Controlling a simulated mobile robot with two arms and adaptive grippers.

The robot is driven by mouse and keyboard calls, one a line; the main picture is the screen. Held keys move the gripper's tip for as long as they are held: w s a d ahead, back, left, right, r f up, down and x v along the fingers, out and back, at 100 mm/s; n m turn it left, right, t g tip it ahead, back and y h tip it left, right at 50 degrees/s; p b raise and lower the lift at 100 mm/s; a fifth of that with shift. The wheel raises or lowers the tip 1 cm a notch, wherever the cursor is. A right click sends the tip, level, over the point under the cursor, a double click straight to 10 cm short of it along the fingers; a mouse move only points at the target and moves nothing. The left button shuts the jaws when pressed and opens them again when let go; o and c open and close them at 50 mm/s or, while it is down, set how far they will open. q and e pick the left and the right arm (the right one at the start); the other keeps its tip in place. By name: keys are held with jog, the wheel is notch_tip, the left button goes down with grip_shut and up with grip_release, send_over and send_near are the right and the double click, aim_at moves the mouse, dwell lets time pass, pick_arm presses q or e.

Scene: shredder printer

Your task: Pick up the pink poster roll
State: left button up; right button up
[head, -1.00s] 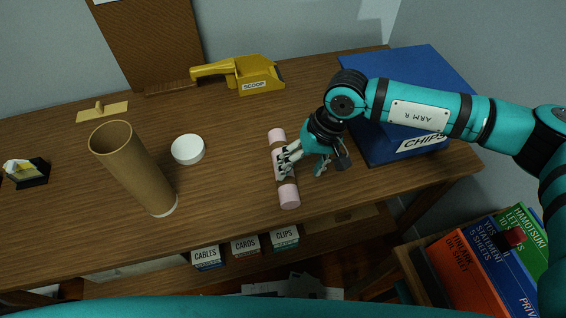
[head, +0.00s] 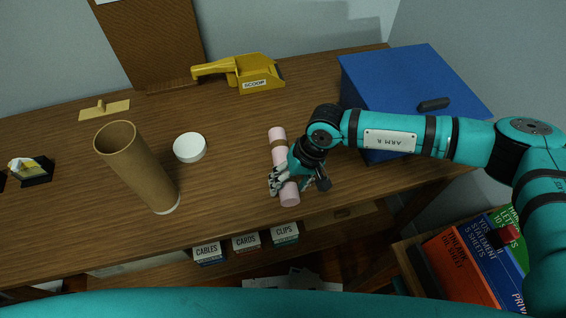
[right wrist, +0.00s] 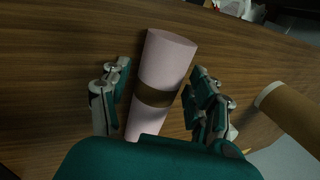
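The pink poster roll (head: 279,143), with a brown band around it, lies on the wooden desk in the head view. My right gripper (head: 290,183) is over the roll's near half and hides part of it. In the right wrist view the roll (right wrist: 168,65) lies between the two spread fingers of the right gripper (right wrist: 157,100), with a gap on each side. The gripper is open and holds nothing. The palm hides one end of the roll in that view. My left gripper is not in view.
A brown cardboard tube (head: 140,170) stands upright left of a white round lid (head: 189,148). A yellow scoop (head: 243,75) lies at the back. A blue box (head: 400,80) stands at the right, behind my right arm. The desk between lid and roll is clear.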

jog(key=c, duration=1)
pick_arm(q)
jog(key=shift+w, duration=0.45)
pick_arm(e)
jog(key=shift+c, duration=0.2)
jog(key=shift+r, duration=0.15)
jog(key=shift+r, duration=0.6)
notch_tip(320, 180, up, 2)
jog(key=shift+r+b, duration=0.1)
jog(key=shift+b, duration=0.45)
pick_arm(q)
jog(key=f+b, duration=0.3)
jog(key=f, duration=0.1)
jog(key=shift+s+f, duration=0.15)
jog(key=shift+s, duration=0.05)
pick_arm(e)
jog(key=s+a, duration=0.1)
jog(key=s, duration=0.4)
jog(key=s+a+r, duration=0.1)
jog(key=s+a, duration=0.1)
jog(key=s, duration=0.3)
jog(key=s+a, duration=0.2)
jog(key=s, duration=0.3)
jog(key=shift+a+r, duration=0.2)
